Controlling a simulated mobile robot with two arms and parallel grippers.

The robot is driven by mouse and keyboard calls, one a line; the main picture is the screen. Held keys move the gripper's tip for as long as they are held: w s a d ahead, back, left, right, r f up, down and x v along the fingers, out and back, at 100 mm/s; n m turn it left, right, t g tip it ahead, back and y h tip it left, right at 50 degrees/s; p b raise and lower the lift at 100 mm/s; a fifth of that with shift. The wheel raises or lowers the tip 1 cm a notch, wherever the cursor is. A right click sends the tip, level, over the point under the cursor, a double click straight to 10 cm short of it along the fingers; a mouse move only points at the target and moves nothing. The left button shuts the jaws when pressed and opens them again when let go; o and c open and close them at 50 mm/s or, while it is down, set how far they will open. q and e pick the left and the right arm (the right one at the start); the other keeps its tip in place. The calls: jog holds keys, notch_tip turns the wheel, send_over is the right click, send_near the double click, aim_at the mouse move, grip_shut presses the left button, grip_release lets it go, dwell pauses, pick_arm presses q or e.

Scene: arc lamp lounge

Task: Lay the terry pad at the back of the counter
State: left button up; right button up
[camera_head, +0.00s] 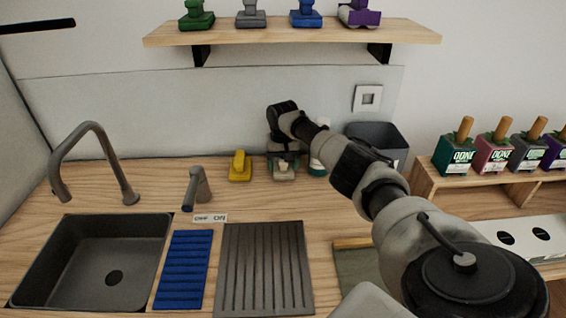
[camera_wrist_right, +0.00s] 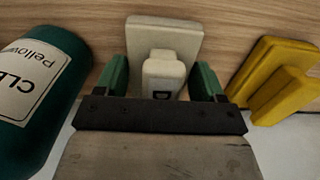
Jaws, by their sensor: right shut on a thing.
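A cream pad with a block handle (camera_wrist_right: 163,38), which I take for the terry pad, is between the green fingers of my right gripper (camera_wrist_right: 165,85) in the right wrist view. The gripper is shut on its handle. In the head view the pad (camera_head: 284,174) is at the back of the wooden counter (camera_head: 130,172), below my right gripper (camera_head: 284,155). I cannot tell whether its underside touches the counter. My left gripper is not in view.
A yellow pad (camera_head: 240,167) stands just left of the cream pad. A teal bottle (camera_wrist_right: 38,95) is close on its other side. A dark bin (camera_head: 380,137) stands to the right. The tap (camera_head: 92,150), sink (camera_head: 95,255), blue mat (camera_head: 183,268) and ribbed drainer (camera_head: 262,270) lie left and forward.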

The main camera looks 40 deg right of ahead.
jog(key=o, duration=0.9)
jog(key=shift+f, duration=0.1)
jog(key=shift+o, duration=0.2)
notch_tip(320, 180, up, 12)
jog(key=shift+r, duration=0.2)
jog(key=shift+f, duration=0.1)
